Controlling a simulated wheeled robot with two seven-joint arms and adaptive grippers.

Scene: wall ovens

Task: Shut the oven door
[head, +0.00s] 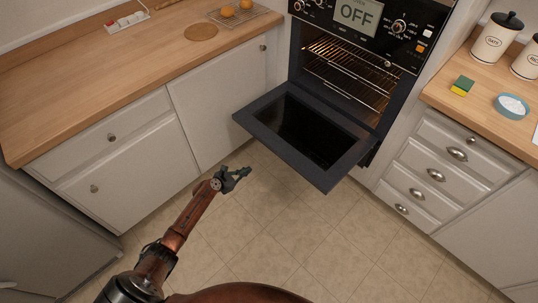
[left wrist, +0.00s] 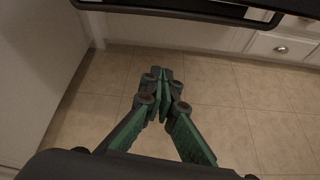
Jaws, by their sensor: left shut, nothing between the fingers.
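The oven (head: 350,62) is built into the wall unit, and its display reads OFF. Its dark door (head: 327,176) is hinged down and stands wide open, with the racks inside showing. In the left wrist view part of a dark panel, apparently the door (left wrist: 185,10), crosses the top edge. My left gripper (head: 246,171) is to the left of the door's front edge and apart from it in the picture. Its fingers (left wrist: 162,82) are shut with nothing between them, over the floor in the wrist view. My right gripper is not in view.
White cabinets (head: 215,110) with a wooden counter (head: 90,90) stand on the left. Drawers (head: 436,175) stand right of the oven. The tiled floor (head: 300,235) before the door is clear.

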